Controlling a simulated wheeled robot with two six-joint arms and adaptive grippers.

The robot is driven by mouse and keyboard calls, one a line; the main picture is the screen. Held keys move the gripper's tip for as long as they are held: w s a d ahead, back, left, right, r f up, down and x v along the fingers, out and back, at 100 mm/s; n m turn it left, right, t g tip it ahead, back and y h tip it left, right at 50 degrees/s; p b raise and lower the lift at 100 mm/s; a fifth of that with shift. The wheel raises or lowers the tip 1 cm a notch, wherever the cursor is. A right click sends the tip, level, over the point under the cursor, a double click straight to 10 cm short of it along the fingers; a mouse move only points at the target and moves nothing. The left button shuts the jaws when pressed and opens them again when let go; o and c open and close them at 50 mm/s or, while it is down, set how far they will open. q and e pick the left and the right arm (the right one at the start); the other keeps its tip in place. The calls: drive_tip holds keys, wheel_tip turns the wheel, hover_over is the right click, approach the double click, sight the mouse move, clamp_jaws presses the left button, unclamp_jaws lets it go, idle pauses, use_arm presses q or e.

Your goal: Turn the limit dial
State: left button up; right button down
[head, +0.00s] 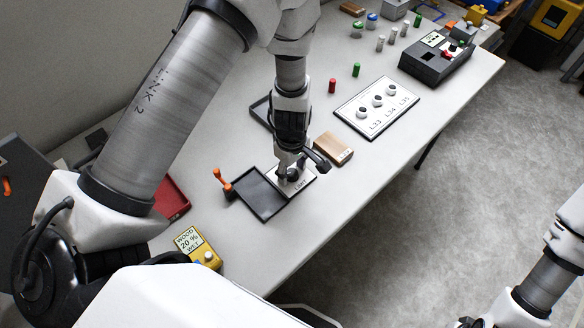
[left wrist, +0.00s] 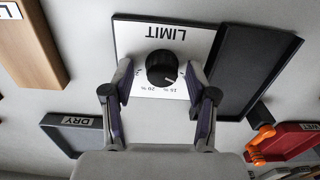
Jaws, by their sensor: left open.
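The limit dial (left wrist: 162,68) is a round black knob with a white mark. It sits on a white plate labelled LIMIT (left wrist: 205,38), with percent figures along one edge, upside down in the left wrist view. The mark points to the lower right there. My left gripper (left wrist: 158,78) is open, one finger on each side of the dial; I cannot tell whether they touch it. In the head view the left gripper (head: 294,166) is over the LIMIT plate (head: 301,185) and hides most of the dial. Only part of my right arm shows, without its gripper.
A black tray (head: 259,214) lies beside the plate, and a wooden block (head: 334,149) on the other side. A white panel with several knobs (head: 352,126) is farther back. A yellow WOOD 20 % WET meter (head: 207,258) stands nearer. A DRY tray (left wrist: 62,132) is close by.

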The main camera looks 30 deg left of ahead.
use_arm(q)
drive_tip(key=shift+s+r, duration=0.1)
drive_tip(key=shift+r, duration=0.05)
drive_tip(key=shift+s+d+r, duration=0.1)
drive_tip(key=c, duration=0.4)
clamp_jaws()
